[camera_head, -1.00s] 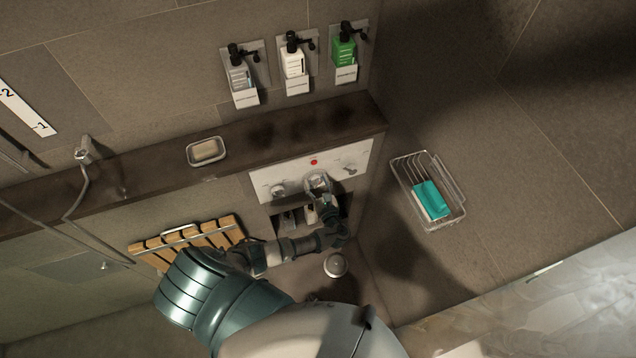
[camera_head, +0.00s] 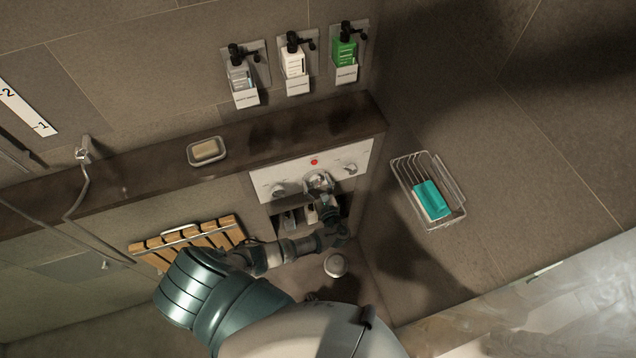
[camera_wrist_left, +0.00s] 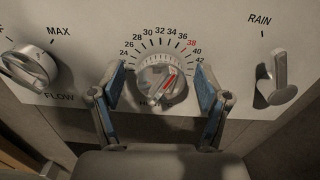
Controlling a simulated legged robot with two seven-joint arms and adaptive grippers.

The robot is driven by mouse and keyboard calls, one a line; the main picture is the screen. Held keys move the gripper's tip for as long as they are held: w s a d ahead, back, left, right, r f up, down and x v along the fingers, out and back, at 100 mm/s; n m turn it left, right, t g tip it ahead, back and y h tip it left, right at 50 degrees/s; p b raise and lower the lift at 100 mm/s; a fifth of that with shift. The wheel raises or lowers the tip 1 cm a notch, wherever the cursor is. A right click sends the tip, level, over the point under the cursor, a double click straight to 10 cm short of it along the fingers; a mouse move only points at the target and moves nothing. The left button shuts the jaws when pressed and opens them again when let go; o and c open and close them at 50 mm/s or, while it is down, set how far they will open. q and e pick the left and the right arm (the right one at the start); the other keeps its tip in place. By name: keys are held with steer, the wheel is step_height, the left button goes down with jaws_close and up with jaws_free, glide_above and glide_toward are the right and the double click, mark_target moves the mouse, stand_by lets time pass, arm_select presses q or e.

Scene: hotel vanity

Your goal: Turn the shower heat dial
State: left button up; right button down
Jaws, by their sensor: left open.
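The shower heat dial (camera_wrist_left: 160,84) is a round metal knob with a red line, in the middle of the white control panel (camera_head: 343,157). Numbers from 24 to 42 arc above it, with 38 in red. The red line points up and to the right. In the head view the dial (camera_head: 318,181) is partly covered by my left gripper (camera_head: 320,187). In the left wrist view my left gripper (camera_wrist_left: 162,84) is open, with one blue-padded finger on each side of the dial and a gap to both. My right gripper is not in view.
A flow knob (camera_wrist_left: 33,66) is left of the dial and a rain lever (camera_wrist_left: 272,80) is right of it. Below the panel is a niche with small bottles (camera_head: 289,221). A wire basket (camera_head: 428,190) hangs on the right wall. A wooden slatted seat (camera_head: 190,240) is at left.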

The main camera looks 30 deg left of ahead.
arm_select(q)
steer(key=shift+s+d, duration=0.1)
steer(key=shift+d, duration=0.05)
steer(key=v, duration=1.1)
steer(key=shift+s+d, duration=0.3)
steer(key=shift+r, duration=0.1)
steer(key=s+a+f+n+g+h, duration=0.2)
steer(key=s+f, duration=0.3)
steer(key=f, duration=0.4)
steer(key=s+a+f+n+g+h+b, duration=0.1)
steer(key=s+f+n+g+h, duration=0.2)
steer(key=f, duration=0.7)
steer(key=s+a+f+n+g+h, duration=0.1)
steer(key=s+a+f+g+h, duration=0.1)
steer(key=s+f, duration=0.55)
steer(key=s+f+n+g+h, duration=0.1)
steer(key=s+f+n+h, duration=0.1)
steer(key=s+f+n, duration=0.3)
steer(key=s+d+f+n+g+h, duration=0.1)
steer(key=s+f+n, duration=0.3)
steer(key=s, duration=0.6)
steer(key=s+f+n+g+h+b, duration=0.1)
steer(key=s+f+n+h, duration=0.2)
steer(key=s+f+n, duration=0.2)
steer(key=s+n, duration=0.3)
steer(key=shift+d+f+g+h, duration=0.3)
steer(key=shift+d+h, duration=0.05)
steer(key=shift+h, duration=0.05)
